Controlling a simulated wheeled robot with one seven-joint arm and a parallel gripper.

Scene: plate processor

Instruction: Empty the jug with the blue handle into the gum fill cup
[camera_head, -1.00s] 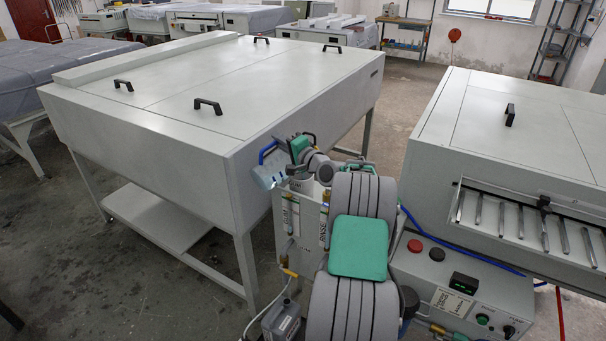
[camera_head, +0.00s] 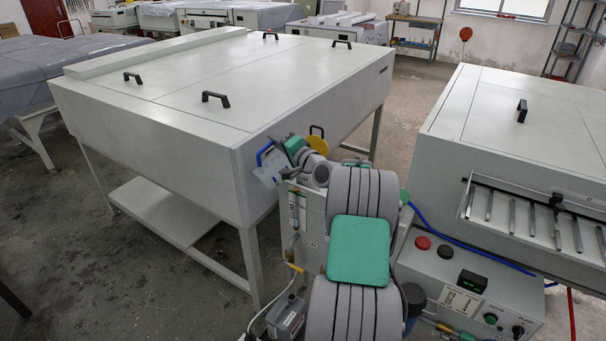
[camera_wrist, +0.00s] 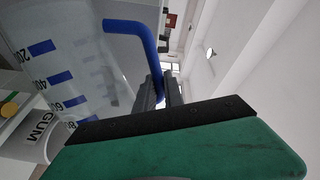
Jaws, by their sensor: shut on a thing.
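The clear jug (camera_head: 266,174) has a blue handle (camera_head: 262,153) and hangs tilted at the side of the machine. My gripper (camera_head: 279,146) is shut on the blue handle. In the wrist view, the jug (camera_wrist: 75,65) shows blue measuring marks, and its blue handle (camera_wrist: 136,36) runs down between my fingers (camera_wrist: 160,90). The white gum fill cup (camera_head: 307,183) is just below and right of the jug, partly hidden by my arm. Its GUM lettering shows in the wrist view (camera_wrist: 38,130), beside the jug. I cannot tell the liquid level or whether any is flowing.
A large grey-topped machine (camera_head: 200,100) stands close to the jug on the left. A control box (camera_head: 465,290) with buttons and another machine (camera_head: 520,150) stand on the right.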

